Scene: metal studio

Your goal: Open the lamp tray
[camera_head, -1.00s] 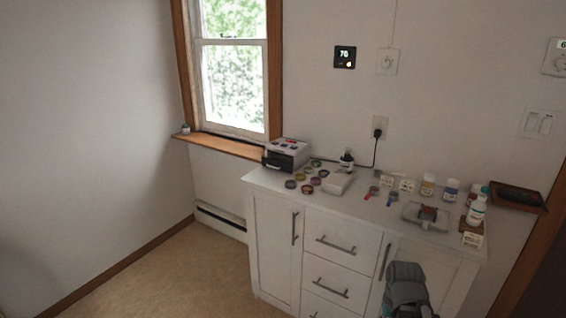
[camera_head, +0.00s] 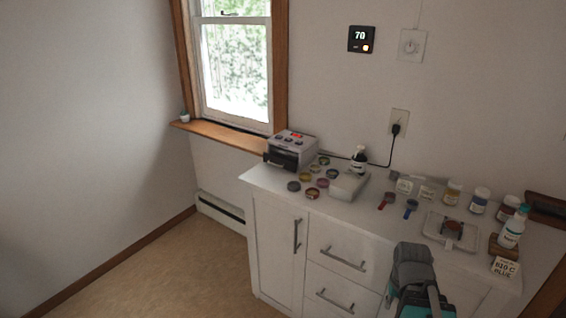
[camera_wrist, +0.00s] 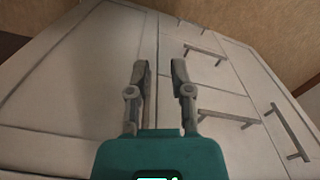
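The lamp (camera_head: 297,136) is a light grey box with several round marks on top. It sits at the back left of the white cabinet's top, beside the window. A dark tray front with a handle (camera_head: 280,158) shows on its lower front; it looks shut. My gripper (camera_wrist: 160,70) shows in the wrist view with its two fingers apart and nothing between them. It faces the cabinet's white front and drawer handles, away from the lamp. In the head view my arm is low at the right of the cabinet front, and the fingertips cannot be made out.
The white cabinet (camera_head: 263,178) has bar handles sticking out in front. Several round tins (camera_head: 310,168), a pale box (camera_head: 347,186), a dark bottle (camera_head: 358,158) and other jars crowd its top. A cord runs to the wall outlet (camera_head: 398,123). The floor (camera_head: 190,270) at the left is clear.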

